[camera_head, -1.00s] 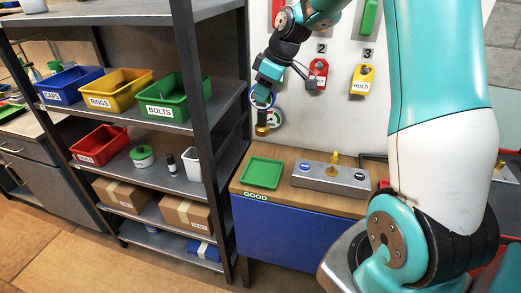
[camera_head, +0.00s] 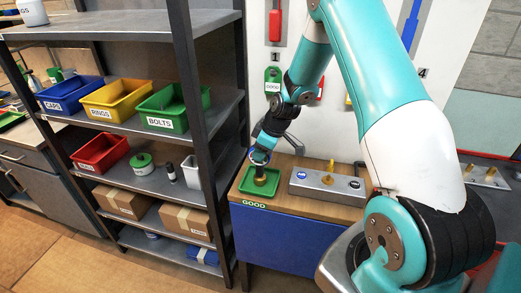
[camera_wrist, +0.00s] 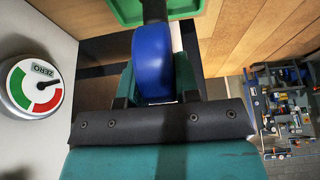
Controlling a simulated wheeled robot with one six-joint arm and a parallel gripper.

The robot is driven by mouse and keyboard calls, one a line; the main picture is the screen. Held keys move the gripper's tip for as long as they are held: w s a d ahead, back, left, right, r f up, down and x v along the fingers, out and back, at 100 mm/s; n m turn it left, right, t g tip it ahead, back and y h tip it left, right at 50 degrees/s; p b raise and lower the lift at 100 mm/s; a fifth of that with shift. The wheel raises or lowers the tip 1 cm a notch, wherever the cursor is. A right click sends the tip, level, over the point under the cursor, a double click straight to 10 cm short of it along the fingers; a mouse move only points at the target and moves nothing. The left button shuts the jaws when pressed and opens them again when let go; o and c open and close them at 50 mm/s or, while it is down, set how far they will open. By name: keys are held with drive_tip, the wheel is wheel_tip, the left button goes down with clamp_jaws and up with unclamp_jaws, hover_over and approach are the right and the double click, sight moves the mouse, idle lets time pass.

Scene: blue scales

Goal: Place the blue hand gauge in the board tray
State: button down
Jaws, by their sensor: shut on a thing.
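My gripper (camera_head: 261,152) is shut on the blue hand gauge. The gauge's blue round body (camera_wrist: 153,65) shows between the jaws in the wrist view. In the head view a brass-coloured lower part (camera_head: 260,179) points down over the green tray (camera_head: 247,188). The tray lies on the left of the wooden bench top, above a GOOD label. I cannot tell whether the gauge touches the tray floor. The tray's edge also shows at the top of the wrist view (camera_wrist: 127,12). The jaws hide much of the gauge in the head view.
A grey metal block (camera_head: 325,187) with a brass peg stands right of the tray. A shelf rack (camera_head: 203,120) with coloured bins stands close on the left. A round red-and-green ZERO dial (camera_wrist: 35,86) is on the wall. Tagged items hang on the wall board behind.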

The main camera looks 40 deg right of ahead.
drive_tip(key=shift+f, duration=0.15)
drive_tip(key=c, duration=0.8)
unclamp_jaws()
drive_tip(key=shift+c, duration=0.2)
drive_tip(key=shift+r, duration=0.2)
